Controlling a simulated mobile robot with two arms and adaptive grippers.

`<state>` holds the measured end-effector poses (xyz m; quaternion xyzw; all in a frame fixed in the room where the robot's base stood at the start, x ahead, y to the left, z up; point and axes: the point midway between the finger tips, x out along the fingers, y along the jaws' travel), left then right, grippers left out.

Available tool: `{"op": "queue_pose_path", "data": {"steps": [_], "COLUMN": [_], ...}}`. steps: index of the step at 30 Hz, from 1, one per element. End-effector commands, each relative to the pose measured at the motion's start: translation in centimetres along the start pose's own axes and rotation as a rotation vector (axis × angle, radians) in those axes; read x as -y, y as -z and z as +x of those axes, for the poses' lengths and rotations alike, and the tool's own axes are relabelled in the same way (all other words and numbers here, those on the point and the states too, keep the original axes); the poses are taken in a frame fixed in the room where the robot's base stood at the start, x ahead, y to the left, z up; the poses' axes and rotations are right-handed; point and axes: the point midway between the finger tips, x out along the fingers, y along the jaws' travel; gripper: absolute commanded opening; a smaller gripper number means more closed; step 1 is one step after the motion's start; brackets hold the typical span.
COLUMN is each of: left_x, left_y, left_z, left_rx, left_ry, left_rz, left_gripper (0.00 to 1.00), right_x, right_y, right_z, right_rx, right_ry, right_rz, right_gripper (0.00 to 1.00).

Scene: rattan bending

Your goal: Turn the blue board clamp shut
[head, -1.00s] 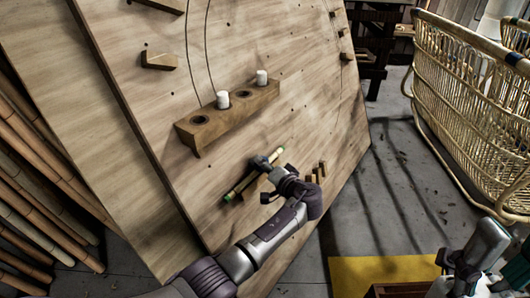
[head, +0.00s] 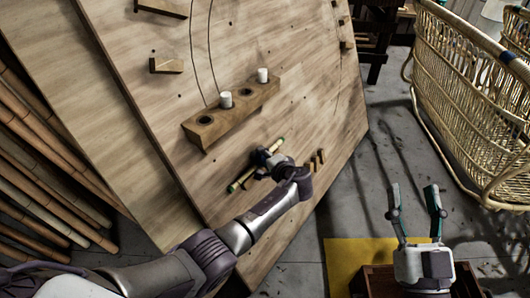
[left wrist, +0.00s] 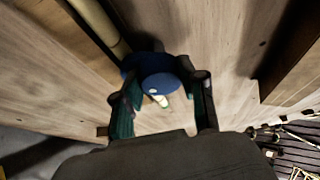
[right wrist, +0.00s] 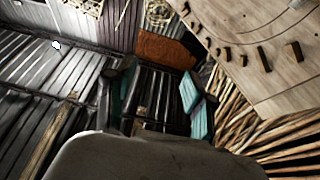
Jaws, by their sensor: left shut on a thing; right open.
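The blue board clamp (left wrist: 155,80) shows in the left wrist view as a round blue knob with a small pale mark, between my left fingers. My left gripper (left wrist: 162,90) is shut on it. In the head view my left gripper (head: 268,163) is at the lower part of the tilted wooden board (head: 310,110) and mostly hides the clamp. A greenish bamboo rod (head: 241,182) runs behind the gripper; it also shows in the left wrist view (left wrist: 98,20). My right gripper (head: 414,200) is open and empty, away from the board at the lower right.
A wooden block (head: 210,125) with holes and two white cylinders sits on the board above my left gripper. Small pegs (head: 317,160) stand right of it. A rattan frame (head: 475,110) is at the right, bamboo poles (head: 45,180) at the left. A yellow mat (head: 345,258) lies on the floor.

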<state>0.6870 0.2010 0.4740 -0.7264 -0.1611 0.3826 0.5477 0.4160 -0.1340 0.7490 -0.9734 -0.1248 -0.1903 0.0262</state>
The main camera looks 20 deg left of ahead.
Motion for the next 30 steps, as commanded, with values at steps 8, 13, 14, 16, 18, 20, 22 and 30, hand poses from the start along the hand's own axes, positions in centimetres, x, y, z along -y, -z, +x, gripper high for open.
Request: {"op": "queue_pose_path", "data": {"steps": [8,13,14,16,18,20,22,30], "left_x": [0.7,0.7,0.7,0.6,0.6,0.6,0.6,0.5], "left_y": [-0.1,-0.1,-0.1,-0.1,-0.1,-0.1,-0.1,-0.1], "left_z": [0.1,0.2,0.2,0.2,0.2,0.2,0.2,0.3], "left_rx": [0.004,0.005,0.005,0.005,0.005,0.005,0.005,0.004], "left_ry": [-0.05,-0.075,-0.079,-0.086,-0.092,-0.096,-0.099,-0.103], "left_rz": [0.122,0.178,0.187,0.203,0.217,0.227,0.235,0.246], "left_gripper": [0.07,0.07,0.07,0.07,0.07,0.07,0.07,0.07], "right_x": [-1.2,-1.7,-1.8,-1.9,-2.0,-2.1,-2.1,-2.2], "right_y": [-7.0,-9.9,-10.2,-11.0,-11.5,-11.9,-12.2,-12.6], "right_z": [-2.4,-4.9,-5.3,-6.2,-7.0,-7.5,-8.0,-8.6], "right_rx": [0.467,0.678,0.708,0.77,0.82,0.853,0.882,0.917], "right_ry": [-0.026,-0.039,-0.041,-0.045,-0.048,-0.05,-0.052,-0.055], "right_rz": [-0.012,-0.015,-0.015,-0.015,-0.015,-0.015,-0.015,-0.014], "right_gripper": [0.54,0.54,0.54,0.54,0.54,0.54,0.54,0.54]}}
